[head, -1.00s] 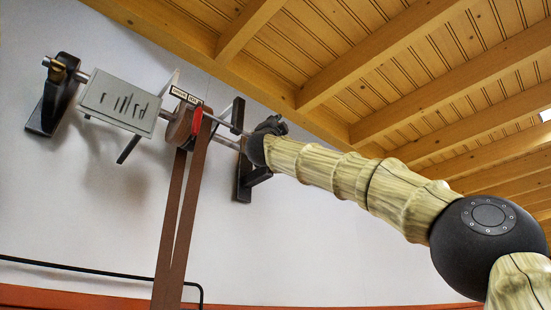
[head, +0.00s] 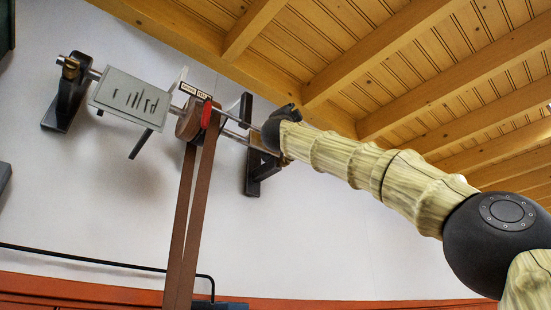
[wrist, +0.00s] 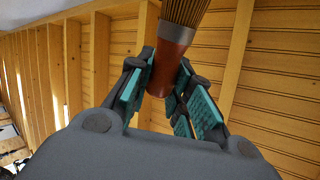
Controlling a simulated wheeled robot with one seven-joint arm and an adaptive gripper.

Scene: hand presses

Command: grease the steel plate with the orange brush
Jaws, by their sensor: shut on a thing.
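The orange brush shows in the wrist view, its rust-orange handle (wrist: 168,62) between the teal pads of my gripper (wrist: 165,78). A pale metal ferrule and brown bristles rise above the handle to the top edge, where the bristles are cut off. My gripper is shut on the handle. In the head view my gripper end (head: 275,130) is a dark shape at the end of my arm, and I cannot make out the brush there. I cannot identify the steel plate in either view.
A wall-mounted shaft (head: 235,136) carries a grey slotted box (head: 133,98) and a brown pulley with a long belt (head: 192,230). Its black bracket (head: 250,165) appears close to my gripper. A dark pipe (head: 80,259) runs low along the white wall. Wooden beams (head: 430,110) slope overhead.

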